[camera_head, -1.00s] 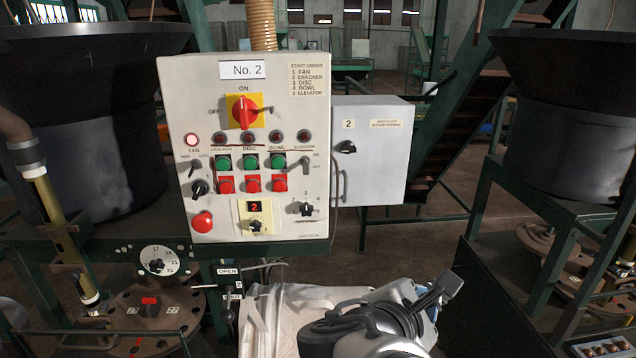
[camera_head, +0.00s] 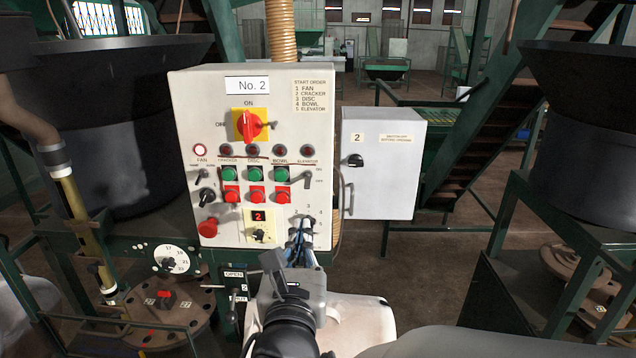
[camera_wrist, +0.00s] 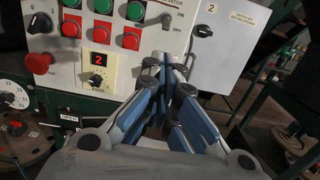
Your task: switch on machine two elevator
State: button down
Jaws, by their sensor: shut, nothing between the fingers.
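The No. 2 control panel (camera_head: 250,155) stands in front of me. Its elevator switch (camera_head: 308,177) is a small lever at the right, between ON and OFF labels; it also shows in the wrist view (camera_wrist: 166,20). The elevator lamp (camera_head: 308,151) above it is dark, while the fan lamp (camera_head: 200,150) glows. My gripper (camera_head: 302,228) is shut and empty, its fingers pointing at the panel's lower right, below the elevator switch. In the wrist view, the blue-sided fingers (camera_wrist: 168,70) cover the numbered selector knob's area. I cannot tell whether they touch the panel.
Green and red buttons (camera_head: 256,184) sit left of the elevator switch. A red stop button (camera_head: 208,228) and a red digit display (camera_head: 258,217) are lower left. A grey box (camera_head: 383,165) marked 2 hangs right of the panel. A white bulk bag (camera_head: 355,320) is below.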

send_near(308, 192)
jog(key=w, duration=0.5)
jog(key=shift+d+r+b, duration=0.1)
jog(key=shift+b, duration=0.3)
jog(key=shift+r+g+p, duration=0.25)
jog(key=shift+g+p, duration=0.05)
jog(key=shift+p, duration=0.45)
